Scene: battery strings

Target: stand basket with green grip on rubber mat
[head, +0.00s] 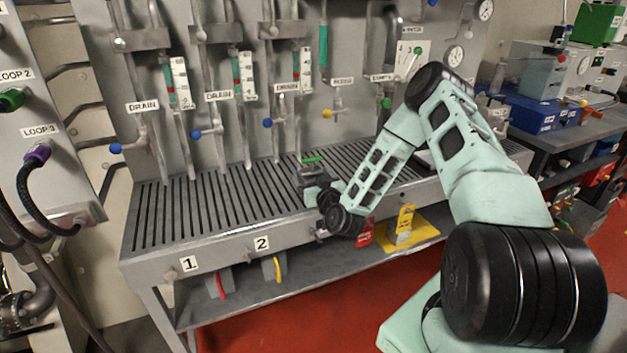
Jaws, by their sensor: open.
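A small grey basket with a green grip (313,159) stands on the slatted bench top, near the middle of its front part. My gripper (316,181) is low over the bench, close in front of the basket. Its jaws are open. It hides part of the basket, and I cannot tell whether they touch. I cannot make out a rubber mat for certain; a flat yellow piece (424,234) lies on the lower shelf, and its material is unclear.
The slatted bench (165,215) has free room at left. Valve pipes and gauges stand behind it. A blue case (540,112) stands on the right table. My arm covers the bench's right part.

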